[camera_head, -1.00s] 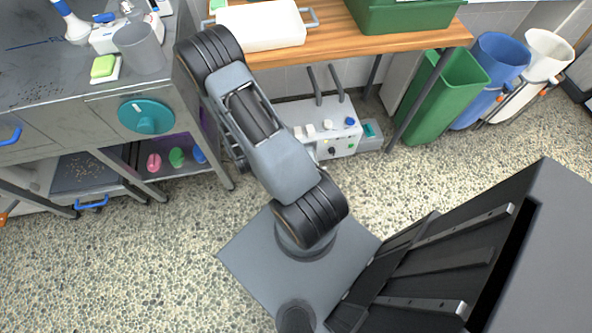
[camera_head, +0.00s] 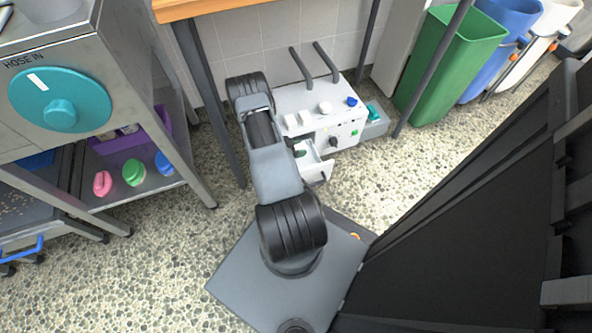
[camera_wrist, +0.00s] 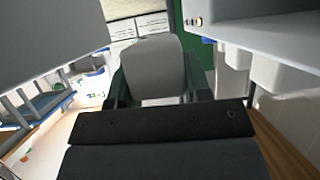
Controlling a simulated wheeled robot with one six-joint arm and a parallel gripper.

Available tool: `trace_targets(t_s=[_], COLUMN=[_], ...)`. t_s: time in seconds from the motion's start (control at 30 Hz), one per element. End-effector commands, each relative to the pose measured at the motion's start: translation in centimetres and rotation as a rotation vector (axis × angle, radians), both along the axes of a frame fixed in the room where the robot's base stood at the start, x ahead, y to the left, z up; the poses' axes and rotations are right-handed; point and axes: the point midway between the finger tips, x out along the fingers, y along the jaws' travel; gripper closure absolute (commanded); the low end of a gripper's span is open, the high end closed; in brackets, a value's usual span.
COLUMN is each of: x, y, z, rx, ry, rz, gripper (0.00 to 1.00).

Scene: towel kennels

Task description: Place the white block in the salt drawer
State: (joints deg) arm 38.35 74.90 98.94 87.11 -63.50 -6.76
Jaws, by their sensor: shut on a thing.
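In the wrist view the white block (camera_wrist: 152,66) stands between the dark fingers of my gripper (camera_wrist: 156,88), which is shut on it. A white machine (camera_head: 335,126) with knobs and buttons stands on the floor beyond my arm. A small drawer (camera_head: 318,172) sticks out open from its front, just right of my arm; its inside is partly hidden. I cannot read a salt label on it.
A steel bench with a teal dial (camera_head: 60,112) stands left, with pink, green and blue bottles (camera_head: 133,173) on its lower shelf. A wooden table's legs (camera_head: 208,92) flank the machine. A green bin (camera_head: 445,70) stands right. Speckled floor (camera_head: 150,260) is clear in front.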

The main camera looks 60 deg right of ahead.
Motion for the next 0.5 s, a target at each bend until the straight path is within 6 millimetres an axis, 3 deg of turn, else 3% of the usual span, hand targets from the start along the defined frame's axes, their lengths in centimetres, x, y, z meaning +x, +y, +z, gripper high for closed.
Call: trace_targets(t_s=[0.2,0.5], x=[-1.1,-1.2], y=[-0.3,-0.3], z=[-2.5,-7.2], rx=[-0.001,0.0], ry=[0.001,0.002], rz=[-0.069,-0.074], gripper=[0.85,0.85])
